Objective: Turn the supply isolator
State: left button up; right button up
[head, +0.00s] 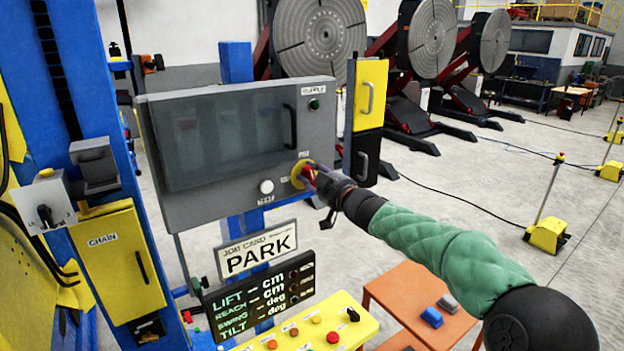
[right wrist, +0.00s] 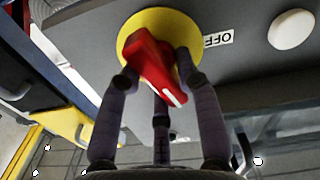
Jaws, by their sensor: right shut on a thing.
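The supply isolator is a red rotary handle (right wrist: 150,65) on a yellow round plate (right wrist: 130,28), on the lower right of a grey control cabinet (head: 185,205). In the head view the red handle (head: 308,174) shows partly, with my right gripper in front of it. My right gripper (right wrist: 158,85) has its fingers around the handle and is shut on it. In the right wrist view the handle lies slanted, its white-marked end toward the lower right. An OFF label (right wrist: 218,39) is beside the plate. My left gripper is not in view.
A white round button (head: 266,187) sits left of the isolator. Below are a PARK job card (head: 258,254), a dark display (head: 262,297) and a yellow button panel (head: 320,325). A yellow and black box (head: 369,95) stands close on the right.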

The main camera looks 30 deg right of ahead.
jog(key=n+b, duration=0.1)
jog(key=n, duration=0.2)
jog(key=shift+a+n, duration=0.1)
jog(key=shift+n, duration=0.3)
jog(key=n+b, duration=0.2)
jog(key=n, duration=0.1)
jog(key=shift+a+n, duration=0.15)
jog(key=shift+n, duration=0.15)
jog(key=n+b, duration=0.1)
jog(key=n, duration=0.3)
jog(key=shift+s+a+b, duration=0.1)
jog(key=shift+a+b, duration=0.05)
jog(key=shift+b, duration=0.2)
jog(key=shift+n+b, duration=0.5)
jog(key=shift+n, duration=1.1)
jog(key=o, duration=1.1)
jog(key=shift+f, duration=0.1)
